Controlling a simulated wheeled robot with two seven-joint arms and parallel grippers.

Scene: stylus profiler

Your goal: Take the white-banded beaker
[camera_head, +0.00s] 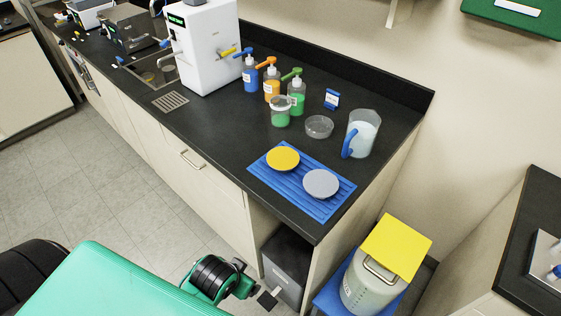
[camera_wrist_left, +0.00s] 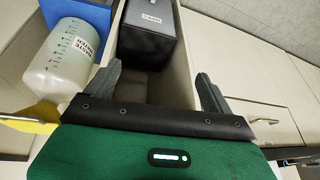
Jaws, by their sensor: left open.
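A small clear beaker (camera_head: 281,111) with a pale band near its top and green contents stands upright on the dark counter, in front of the pump bottles. It is not in the left wrist view. My left gripper (camera_wrist_left: 162,88) is open, with nothing between its fingers. It is low in front of the cabinets, below the counter and well away from the beaker. My right gripper is not in view.
Pump bottles (camera_head: 271,84), a glass dish (camera_head: 319,127) and a blue-handled jug (camera_head: 365,133) stand near the beaker. A blue mat (camera_head: 263,174) holds two discs. A black bin (camera_wrist_left: 148,35) and waste container (camera_wrist_left: 68,56) are near my left gripper.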

